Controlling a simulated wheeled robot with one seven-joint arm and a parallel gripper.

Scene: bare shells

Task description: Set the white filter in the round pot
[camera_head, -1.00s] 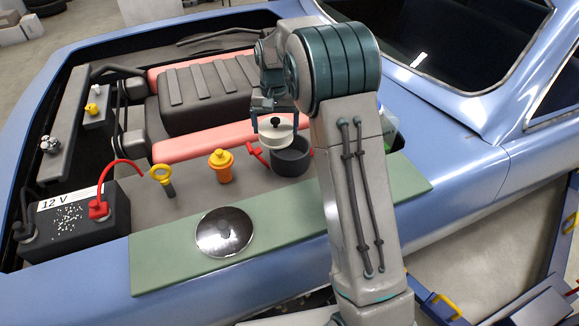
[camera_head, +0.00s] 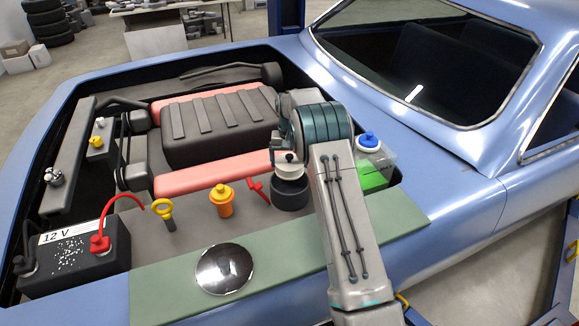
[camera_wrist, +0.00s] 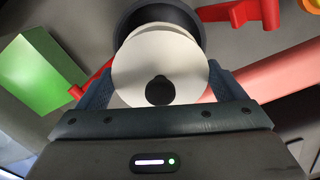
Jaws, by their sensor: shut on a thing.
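The white filter (camera_head: 289,171), with a black knob on top, is held in my gripper (camera_head: 288,160). In the wrist view the filter (camera_wrist: 140,68) sits between the two blue fingers of my gripper (camera_wrist: 162,88), which are shut on it. The dark round pot (camera_head: 290,194) is directly beneath the filter in the head view. In the wrist view the pot's rim (camera_wrist: 194,17) shows behind the filter, slightly off-centre. The filter is at the pot's mouth; I cannot tell whether its lower edge is inside. My arm hides part of the gripper.
A red valve-like part (camera_head: 258,189) stands close left of the pot, with an orange capped canister (camera_head: 221,201) beyond it. A blue-capped clear container (camera_head: 370,160) is at the right. A shiny round lid (camera_head: 224,269) lies on the green mat (camera_head: 165,268).

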